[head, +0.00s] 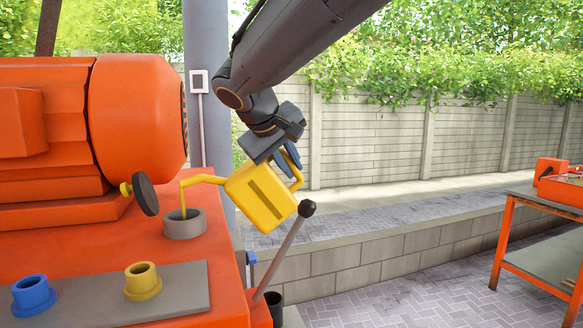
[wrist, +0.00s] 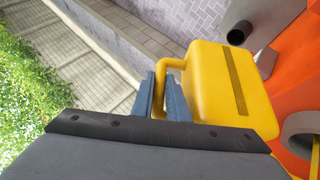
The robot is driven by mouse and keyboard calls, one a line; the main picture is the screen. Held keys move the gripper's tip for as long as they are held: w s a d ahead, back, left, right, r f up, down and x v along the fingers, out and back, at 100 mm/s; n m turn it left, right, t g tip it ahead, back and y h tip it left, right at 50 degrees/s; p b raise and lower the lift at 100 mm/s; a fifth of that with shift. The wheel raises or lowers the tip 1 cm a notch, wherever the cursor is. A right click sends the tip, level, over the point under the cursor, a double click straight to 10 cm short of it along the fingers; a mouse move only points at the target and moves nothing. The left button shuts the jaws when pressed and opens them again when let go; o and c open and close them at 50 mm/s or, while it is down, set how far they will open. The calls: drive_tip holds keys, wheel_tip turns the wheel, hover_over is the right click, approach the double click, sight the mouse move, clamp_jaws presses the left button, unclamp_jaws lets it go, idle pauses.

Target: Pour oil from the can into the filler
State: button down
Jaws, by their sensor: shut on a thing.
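A yellow oil can (head: 262,198) is tilted in the air, its spout toward the left. My gripper (head: 288,160) is shut on the can's handle; the wrist view also shows the gripper (wrist: 166,98) at the handle of the can (wrist: 222,85). A yellow-brown stream of oil (head: 183,197) runs down from the spout's tip into the grey round filler (head: 184,228) on the orange machine top. The filler's inside is mostly hidden. A dark round cap (head: 145,194) with a yellow end stands tilted open beside the filler. In the wrist view, part of the filler (wrist: 303,130) shows at the right edge.
A large orange machine body (head: 130,115) stands left of the filler. A blue flanged fitting (head: 32,294) and a yellow one (head: 142,281) sit on a grey plate in front. A black-knobbed lever (head: 307,208) rises close below the can. An orange bench (head: 540,240) stands far right.

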drive_tip(key=shift+a+r+t+h, duration=0.15)
drive_tip(key=shift+r+h, duration=0.1)
drive_tip(key=shift+r, duration=0.3)
drive_tip(key=shift+a+r+t+h, duration=0.15)
drive_tip(key=shift+r+h, duration=0.1)
drive_tip(key=shift+r, duration=0.3)
idle(2.1)
drive_tip(key=shift+s+a+r+n+t+h, duration=0.1)
drive_tip(key=shift+a+r+n+t+h, duration=0.15)
drive_tip(key=shift+r, duration=0.45)
drive_tip(key=shift+s+a+r+n+t+h, duration=0.1)
drive_tip(key=shift+r+n+h, duration=0.2)
drive_tip(key=shift+r, duration=0.35)
idle(3.4)
